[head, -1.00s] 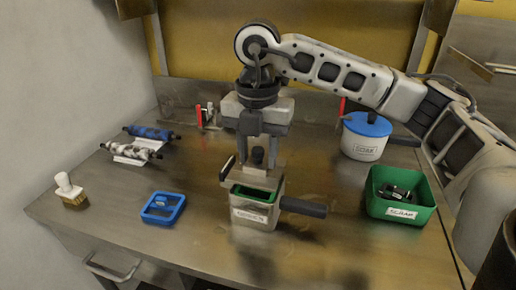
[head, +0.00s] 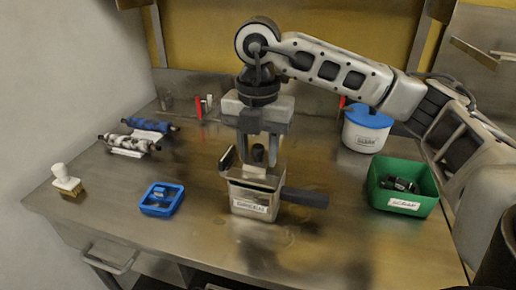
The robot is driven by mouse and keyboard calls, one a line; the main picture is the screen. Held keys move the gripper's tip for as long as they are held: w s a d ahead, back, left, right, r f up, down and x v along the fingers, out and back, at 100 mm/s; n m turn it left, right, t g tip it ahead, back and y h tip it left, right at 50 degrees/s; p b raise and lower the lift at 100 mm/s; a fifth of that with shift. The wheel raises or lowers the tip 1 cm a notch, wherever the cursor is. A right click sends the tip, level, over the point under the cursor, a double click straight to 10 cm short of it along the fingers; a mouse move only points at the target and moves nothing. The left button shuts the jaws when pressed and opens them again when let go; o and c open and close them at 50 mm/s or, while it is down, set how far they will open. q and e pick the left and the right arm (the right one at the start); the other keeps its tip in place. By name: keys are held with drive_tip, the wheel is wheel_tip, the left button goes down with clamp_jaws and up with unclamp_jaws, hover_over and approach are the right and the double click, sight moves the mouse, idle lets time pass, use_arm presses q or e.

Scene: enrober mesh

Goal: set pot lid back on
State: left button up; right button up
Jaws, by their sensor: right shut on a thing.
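The square metal pot (head: 252,205) stands in the middle of the steel table, with a white label on its front and a dark handle (head: 305,197) pointing right. My right gripper (head: 258,157) points down above it, shut on the black knob of the metal lid (head: 254,178). The lid is over the pot's mouth and hides most of the opening. I cannot tell whether it rests on the rim or hangs just above it. My left gripper is not in view.
A green bin (head: 402,205) with dark items stands at right, a blue-lidded white pot (head: 366,132) behind it. A blue frame (head: 162,199), a brush (head: 67,181) and rollers (head: 130,144) lie at left. The table front is mostly clear.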

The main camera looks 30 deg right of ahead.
drive_tip(key=shift+f+b, duration=0.5)
drive_tip(key=shift+f, duration=0.15)
idle(0.6)
drive_tip(key=o, duration=1.1)
drive_tip(key=shift+r+p, duration=2.75)
drive_tip(key=shift+r, duration=0.85)
drive_tip(key=shift+f, duration=0.1)
